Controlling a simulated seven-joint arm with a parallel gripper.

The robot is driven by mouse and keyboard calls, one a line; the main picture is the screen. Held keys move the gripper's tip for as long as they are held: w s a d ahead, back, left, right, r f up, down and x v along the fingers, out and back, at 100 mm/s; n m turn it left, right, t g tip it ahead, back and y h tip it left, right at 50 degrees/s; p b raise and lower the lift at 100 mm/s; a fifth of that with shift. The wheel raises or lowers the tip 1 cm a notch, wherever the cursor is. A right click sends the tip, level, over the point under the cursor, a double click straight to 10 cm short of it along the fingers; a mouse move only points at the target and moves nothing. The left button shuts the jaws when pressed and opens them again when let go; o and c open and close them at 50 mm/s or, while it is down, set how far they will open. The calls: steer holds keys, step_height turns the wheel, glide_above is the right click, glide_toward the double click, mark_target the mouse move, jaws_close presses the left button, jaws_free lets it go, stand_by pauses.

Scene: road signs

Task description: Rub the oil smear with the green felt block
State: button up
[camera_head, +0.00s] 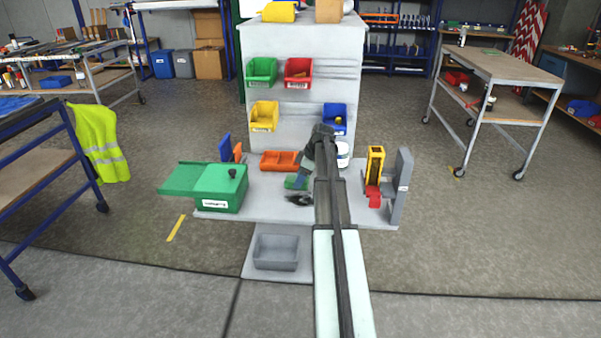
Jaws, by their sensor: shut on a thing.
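The green felt block (291,184) is low over the grey worktop, at the end of my gripper (299,180). My gripper is shut on the block and points down and to the left. The oil smear (300,200) is a dark patch on the worktop just in front of the block. Part of the smear may be hidden by my gripper and arm. I cannot tell whether the block touches the worktop.
A green box (219,190) with a black knob stands left on the worktop (270,208). An orange tray (280,161) lies behind. A white tub (342,154) is partly hidden by my arm. A yellow and red device (375,170) and grey upright plate (401,187) stand right.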

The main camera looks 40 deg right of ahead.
mark_target(306, 183)
steer(key=shift+f, duration=0.85)
steer(key=shift+s+a+f, duration=0.2)
steer(key=shift+s+a, duration=0.3)
steer(key=shift+s+a+f, duration=0.2)
steer(key=shift+s+a, duration=0.25)
steer(key=shift+s, duration=0.05)
steer(key=shift+s+a+f, duration=0.15)
steer(key=shift+s+a, duration=2.75)
steer(key=shift+s+d, duration=0.7)
steer(key=shift+d, duration=0.2)
steer(key=shift+w+d, duration=3.85)
steer(key=shift+w, duration=0.05)
steer(key=shift+s+d, duration=0.7)
steer(key=shift+s, duration=0.2)
steer(key=shift+s+a, duration=3.8)
steer(key=shift+a, duration=0.05)
step_height(306, 183, up, 2)
steer(key=shift+w+d+r, duration=0.1)
step_height(306, 183, up, 6)
steer(key=shift+f, duration=0.1)
